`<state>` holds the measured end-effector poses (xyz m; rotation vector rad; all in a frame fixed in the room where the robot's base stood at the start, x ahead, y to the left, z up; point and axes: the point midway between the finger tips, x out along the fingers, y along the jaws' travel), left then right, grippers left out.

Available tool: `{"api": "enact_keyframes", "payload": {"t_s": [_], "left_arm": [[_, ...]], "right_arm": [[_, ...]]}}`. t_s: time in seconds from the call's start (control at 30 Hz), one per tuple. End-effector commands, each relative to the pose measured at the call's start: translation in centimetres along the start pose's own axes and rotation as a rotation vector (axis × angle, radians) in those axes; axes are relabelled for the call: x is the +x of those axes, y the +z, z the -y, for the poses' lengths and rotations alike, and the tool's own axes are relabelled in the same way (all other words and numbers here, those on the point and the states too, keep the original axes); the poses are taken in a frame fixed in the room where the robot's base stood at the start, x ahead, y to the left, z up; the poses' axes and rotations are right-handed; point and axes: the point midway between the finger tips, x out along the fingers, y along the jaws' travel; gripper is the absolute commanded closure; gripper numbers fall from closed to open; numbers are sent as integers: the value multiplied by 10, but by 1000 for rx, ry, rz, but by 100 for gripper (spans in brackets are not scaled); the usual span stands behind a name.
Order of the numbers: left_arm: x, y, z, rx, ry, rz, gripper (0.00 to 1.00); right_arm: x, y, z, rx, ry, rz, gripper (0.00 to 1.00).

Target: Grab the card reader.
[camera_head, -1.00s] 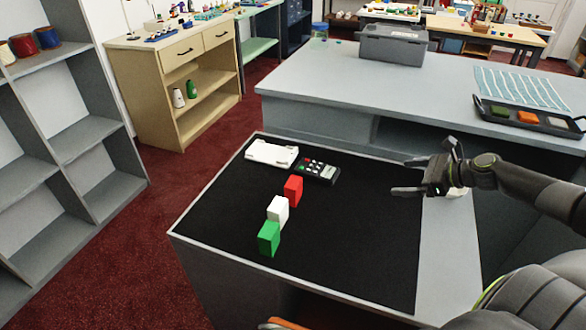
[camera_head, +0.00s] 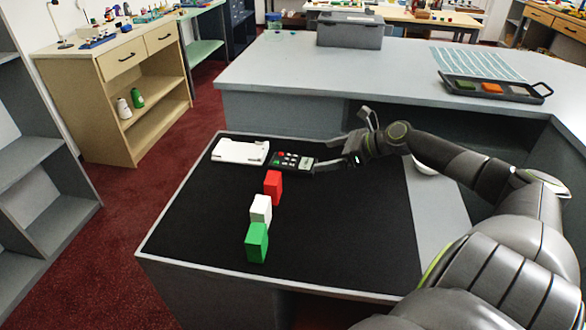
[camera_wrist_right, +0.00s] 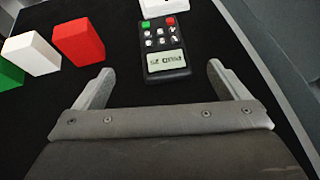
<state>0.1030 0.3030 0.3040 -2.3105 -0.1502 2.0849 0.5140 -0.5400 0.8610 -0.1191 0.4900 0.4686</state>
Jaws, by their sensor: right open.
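The card reader (camera_head: 291,161) is a dark handheld device with light keys, one red and one green key, and a small display. It lies flat on the black counter mat (camera_head: 330,225), right of a white device. My right gripper (camera_head: 318,167) is open, with its fingertips close to the reader's right end. In the right wrist view the card reader (camera_wrist_right: 163,45) lies ahead of and between the two open fingers (camera_wrist_right: 158,85), its display end nearest me. The fingers do not appear to hold it. My left gripper is not in view.
A white device (camera_head: 240,151) lies left of the reader. Red (camera_head: 273,187), white (camera_head: 261,209) and green (camera_head: 257,242) blocks stand in a row in front. A white round object (camera_head: 425,168) sits behind my right arm. The mat's right part is clear.

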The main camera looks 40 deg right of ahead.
Motion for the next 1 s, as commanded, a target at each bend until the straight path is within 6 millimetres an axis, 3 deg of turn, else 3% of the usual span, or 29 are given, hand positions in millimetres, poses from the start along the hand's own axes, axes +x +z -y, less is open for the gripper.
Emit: {"api": "enact_keyframes", "payload": {"t_s": [0.3, 0.57, 1.0], "left_arm": [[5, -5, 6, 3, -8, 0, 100], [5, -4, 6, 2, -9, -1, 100], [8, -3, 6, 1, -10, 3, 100]], "right_arm": [[43, 1, 0, 2, 0, 5, 6], [58, 1, 0, 2, 0, 2, 6], [106, 2, 3, 1, 0, 0, 6]]}}
